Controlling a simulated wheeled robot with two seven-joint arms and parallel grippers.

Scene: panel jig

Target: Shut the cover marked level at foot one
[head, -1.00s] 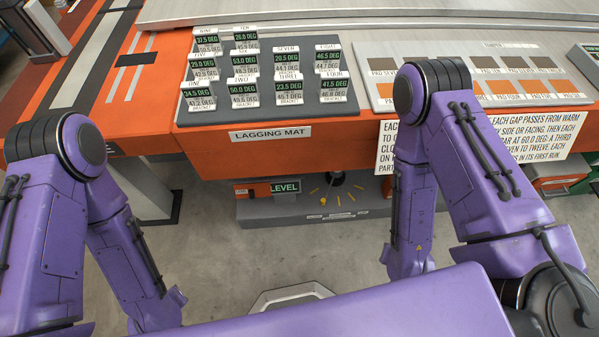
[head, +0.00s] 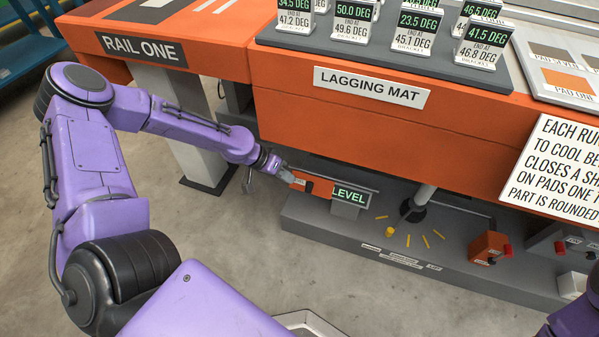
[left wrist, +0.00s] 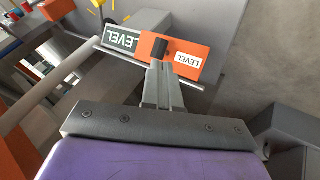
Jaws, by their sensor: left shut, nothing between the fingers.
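The orange cover (head: 322,189), with a white "LEVEL" label and a dark knob, sits left of the green-lettered LEVEL display (head: 349,195) in the head view. My left gripper (head: 286,172) reaches the cover's left end. In the left wrist view its fingers (left wrist: 158,68) are shut and empty, their tips right at the knob; I cannot tell whether they touch it. My right gripper is out of view.
A grey foot base (head: 300,222) runs low under the orange bench (head: 420,131). Open floor lies in front.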

